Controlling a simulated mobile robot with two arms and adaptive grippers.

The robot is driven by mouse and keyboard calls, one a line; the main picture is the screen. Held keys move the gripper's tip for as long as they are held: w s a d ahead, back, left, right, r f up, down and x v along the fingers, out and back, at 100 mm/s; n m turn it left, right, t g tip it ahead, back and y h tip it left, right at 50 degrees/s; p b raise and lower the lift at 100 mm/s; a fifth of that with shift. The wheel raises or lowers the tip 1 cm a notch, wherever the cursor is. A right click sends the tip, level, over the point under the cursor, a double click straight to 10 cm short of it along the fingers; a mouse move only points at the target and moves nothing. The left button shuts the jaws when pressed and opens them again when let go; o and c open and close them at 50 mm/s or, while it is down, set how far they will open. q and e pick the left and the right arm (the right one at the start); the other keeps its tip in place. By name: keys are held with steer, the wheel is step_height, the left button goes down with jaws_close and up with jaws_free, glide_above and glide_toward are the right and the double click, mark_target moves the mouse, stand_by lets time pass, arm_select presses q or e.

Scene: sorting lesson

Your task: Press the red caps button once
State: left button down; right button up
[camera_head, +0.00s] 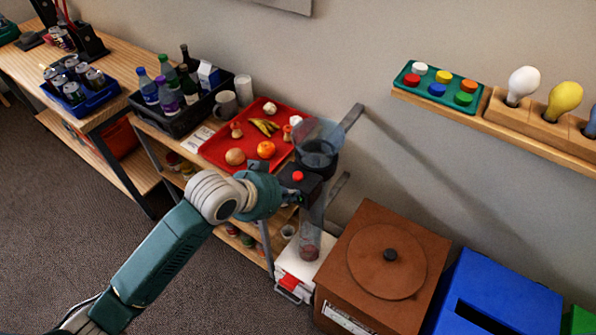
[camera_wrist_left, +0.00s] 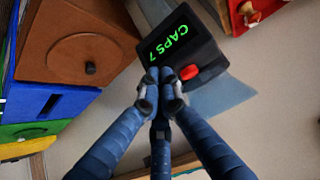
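The caps button is a red round button (camera_wrist_left: 189,72) on a black box (camera_wrist_left: 203,40) whose green display reads "CAPS 7" in the left wrist view. In the head view the red button (camera_head: 297,176) tops the black box (camera_head: 308,188), just right of my left gripper (camera_head: 262,192). In the wrist view the blue fingers of my left gripper (camera_wrist_left: 161,76) are shut together with nothing between them. Their tips appear over the box front, just left of the button; I cannot tell whether they touch it. My right gripper is in neither view.
A clear hopper (camera_head: 318,135) stands behind the box, with a clear tube (camera_head: 310,242) below. A red tray (camera_head: 214,151) of food is at the left. A brown bin (camera_head: 350,272) and blue bin (camera_head: 510,292) stand right. Coloured caps sit on a green tray (camera_head: 450,99) on the wall shelf.

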arm_select(q)
steer(key=w+d+r+m, duration=0.1)
steer(key=w+r+m, duration=0.3)
steer(key=r, duration=0.8)
steer(key=shift+w+d+h, duration=0.15)
steer(key=shift+w+h, duration=0.15)
steer(key=shift+w, duration=0.8)
steer(key=shift+w+f, duration=0.1)
steer(key=b, duration=0.8)
glide_above(296, 176)
step_height(296, 176, down, 7)
steer(key=shift+r, duration=0.15)
steer(key=shift+f, duration=0.9)
